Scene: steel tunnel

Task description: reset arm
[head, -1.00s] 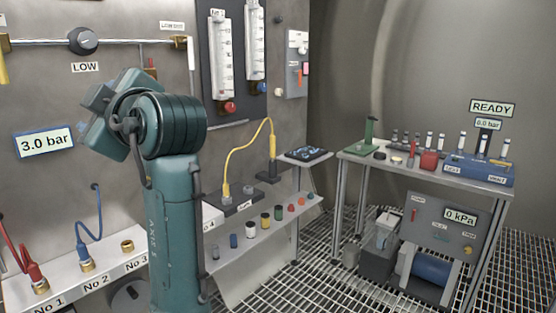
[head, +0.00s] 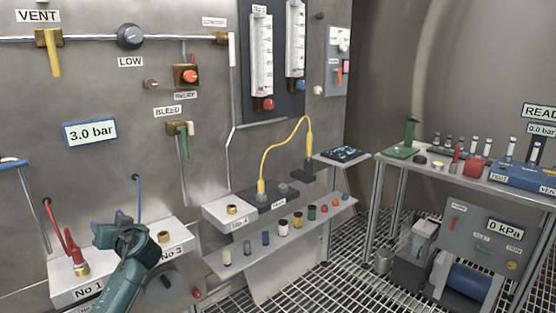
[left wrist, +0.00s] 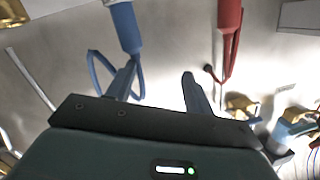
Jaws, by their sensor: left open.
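My left gripper (head: 118,232) is in front of the wall shelf at the lower left of the head view, with its arm coming up from the bottom edge. In the left wrist view its two fingers (left wrist: 160,88) stand apart, with nothing between their tips. A blue connector (left wrist: 125,28) and a red connector (left wrist: 229,28) show beyond the fingers. In the head view the red hose fitting (head: 73,247) stands at No 1. The blue hose (head: 137,192) runs down behind my gripper, which hides its lower end. My right gripper is not in view.
The shelf carries a bare brass port (head: 163,237) at No 3 and another (head: 232,210) at No 4. A lower shelf (head: 240,258) holds several small coloured pieces. A vent valve (head: 48,40) is above. A steel bench (head: 400,163) stands right, over the grating floor.

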